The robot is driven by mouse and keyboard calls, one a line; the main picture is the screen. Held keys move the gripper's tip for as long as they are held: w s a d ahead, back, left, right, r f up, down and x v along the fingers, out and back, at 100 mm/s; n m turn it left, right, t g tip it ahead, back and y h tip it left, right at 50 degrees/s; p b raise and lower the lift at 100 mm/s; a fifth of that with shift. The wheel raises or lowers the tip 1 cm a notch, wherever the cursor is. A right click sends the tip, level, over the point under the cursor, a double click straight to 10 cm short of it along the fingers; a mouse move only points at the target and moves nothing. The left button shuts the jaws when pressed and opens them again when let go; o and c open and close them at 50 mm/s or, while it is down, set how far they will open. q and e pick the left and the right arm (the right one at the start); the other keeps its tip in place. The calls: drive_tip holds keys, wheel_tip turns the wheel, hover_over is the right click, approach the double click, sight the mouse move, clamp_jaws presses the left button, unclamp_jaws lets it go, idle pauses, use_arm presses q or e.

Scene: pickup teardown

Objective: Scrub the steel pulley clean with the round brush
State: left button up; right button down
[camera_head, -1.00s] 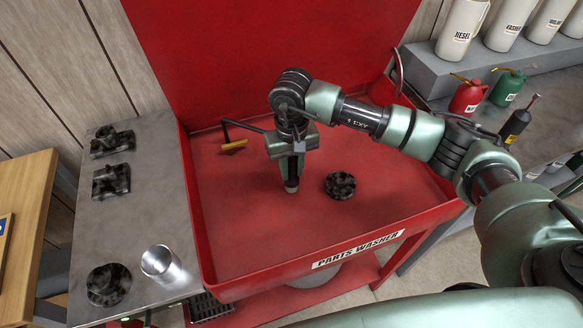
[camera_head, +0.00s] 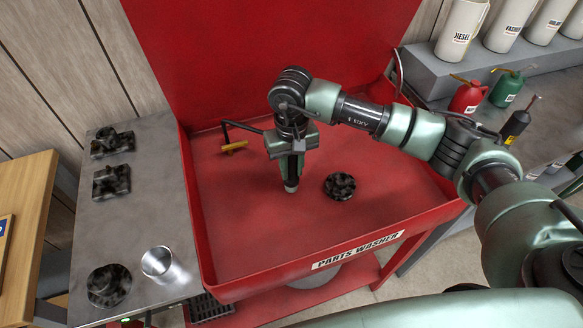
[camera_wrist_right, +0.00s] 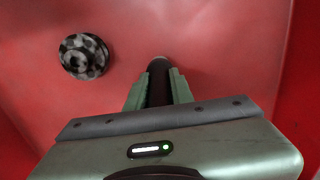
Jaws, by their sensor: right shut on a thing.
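The pulley (camera_head: 339,187) lies flat on the red floor of the parts washer, its face blotched dark with grime. It also shows at the upper left of the right wrist view (camera_wrist_right: 84,56). My right gripper (camera_head: 290,160) is shut on the round brush (camera_head: 291,184), a dark upright handle with a pale lower end. The brush is to the left of the pulley and apart from it. In the right wrist view the brush (camera_wrist_right: 158,82) stands between the two green fingers. Whether its lower end touches the basin floor is unclear. My left gripper is out of view.
The red parts washer (camera_head: 235,262) has raised walls and a tall back panel. A spout with a yellow end (camera_head: 234,146) is at its back left. The left steel bench (camera_head: 150,218) holds several grimy parts and a metal cup (camera_head: 160,263). Cans and bottles stand at right.

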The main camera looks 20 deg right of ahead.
drive_tip(key=shift+r+p, duration=1.5)
drive_tip(key=shift+r, duration=3.2)
